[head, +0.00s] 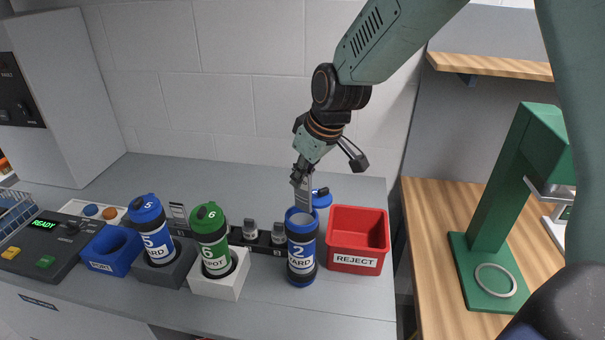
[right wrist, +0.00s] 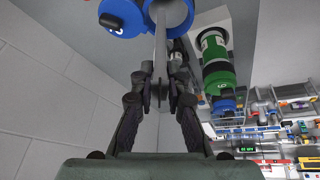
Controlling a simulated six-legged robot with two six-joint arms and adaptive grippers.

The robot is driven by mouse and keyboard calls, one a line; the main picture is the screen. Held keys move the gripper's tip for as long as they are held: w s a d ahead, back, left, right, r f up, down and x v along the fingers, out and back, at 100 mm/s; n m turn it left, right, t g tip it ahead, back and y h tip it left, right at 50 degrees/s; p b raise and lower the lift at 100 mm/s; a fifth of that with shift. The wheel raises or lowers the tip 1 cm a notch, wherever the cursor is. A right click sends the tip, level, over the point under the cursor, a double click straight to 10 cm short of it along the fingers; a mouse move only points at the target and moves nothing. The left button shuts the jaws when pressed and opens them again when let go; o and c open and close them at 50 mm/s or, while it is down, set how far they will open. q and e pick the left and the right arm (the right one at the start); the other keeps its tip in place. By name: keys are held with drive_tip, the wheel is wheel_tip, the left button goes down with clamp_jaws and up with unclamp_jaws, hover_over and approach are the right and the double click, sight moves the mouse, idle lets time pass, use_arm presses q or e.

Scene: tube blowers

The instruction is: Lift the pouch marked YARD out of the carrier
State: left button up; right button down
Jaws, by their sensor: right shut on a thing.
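The open blue carrier marked 2 YARD (head: 302,255) stands upright on the grey counter, its blue lid (head: 322,198) swung off to the side of its mouth. My right gripper (head: 302,178) is above the mouth, shut on a flat grey pouch (head: 304,196). The pouch hangs upright, and its lower end reaches the carrier's mouth; I cannot tell how much is still inside. No marking on it is legible. In the right wrist view the pouch shows edge-on (right wrist: 160,50) between the fingers, with the blue carrier rim (right wrist: 178,14) beyond. My left gripper is not in view.
A red REJECT bin (head: 358,240) stands close right of the carrier. To the left are the green carrier 6 (head: 210,240), the capped blue carrier 5 YARD (head: 152,228), a small blue bin (head: 111,250) and a READY console (head: 48,240). A green press (head: 505,200) stands far right.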

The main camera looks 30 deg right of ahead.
drive_tip(key=shift+s+d+r+p, duration=0.1)
drive_tip(key=shift+s+r+p, duration=0.05)
drive_tip(key=shift+r+p, duration=1.6)
drive_tip(key=shift+r, duration=3.35)
drive_tip(key=shift+f, duration=0.1)
